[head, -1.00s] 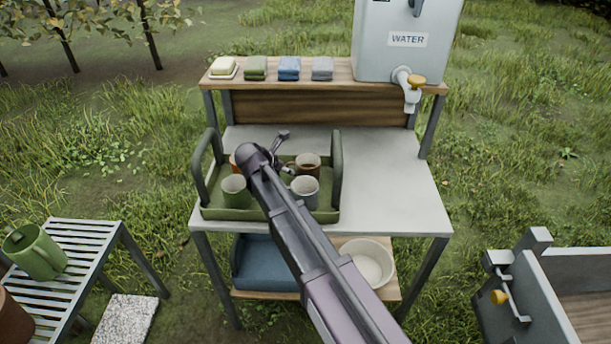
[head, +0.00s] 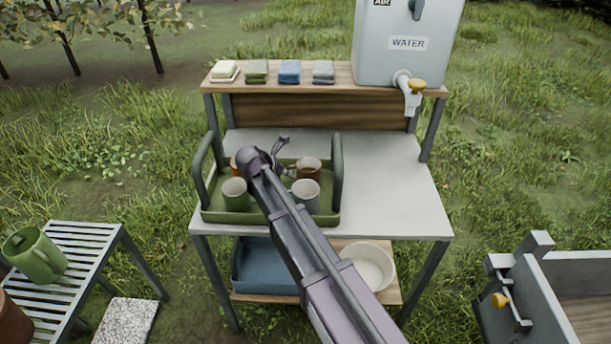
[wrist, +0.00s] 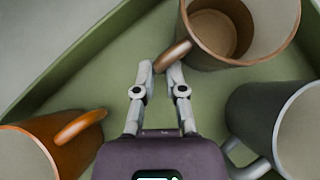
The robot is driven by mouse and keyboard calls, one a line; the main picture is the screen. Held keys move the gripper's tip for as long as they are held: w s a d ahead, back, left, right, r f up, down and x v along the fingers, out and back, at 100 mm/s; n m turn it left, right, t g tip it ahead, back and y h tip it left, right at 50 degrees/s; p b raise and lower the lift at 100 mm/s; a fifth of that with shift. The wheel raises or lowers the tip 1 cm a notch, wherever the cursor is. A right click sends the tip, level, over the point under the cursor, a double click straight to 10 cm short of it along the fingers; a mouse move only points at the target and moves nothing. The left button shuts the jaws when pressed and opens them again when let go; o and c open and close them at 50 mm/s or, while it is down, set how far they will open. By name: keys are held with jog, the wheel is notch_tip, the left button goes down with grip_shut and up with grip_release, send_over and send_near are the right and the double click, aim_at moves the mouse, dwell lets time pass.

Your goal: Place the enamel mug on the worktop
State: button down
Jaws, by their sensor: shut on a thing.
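Several mugs stand in the green tray (head: 272,216) on the worktop (head: 390,180): a green mug (head: 235,194), a grey mug (head: 305,194), a brown mug (head: 309,167) and an orange-brown mug (head: 233,163), mostly hidden by my arm. I cannot tell by looks which is enamel. My gripper (head: 284,150) is over the tray. In the wrist view, my gripper (wrist: 160,70) is shut on the handle of the brown mug (wrist: 240,38). The orange mug (wrist: 50,145) is at lower left and the grey mug (wrist: 280,125) at lower right, both clear of the fingers.
The worktop right of the tray is bare. Soap and folded cloths lie on the raised shelf (head: 275,81), beside a water tank (head: 405,45) with a tap. A blue tub (head: 262,268) and white basin (head: 368,266) are below. A slatted bench (head: 80,245) stands left.

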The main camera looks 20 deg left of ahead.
jog(key=shift+r, duration=0.1)
notch_tip(320, 180, up, 10)
jog(key=p, duration=1)
dwell(1.1)
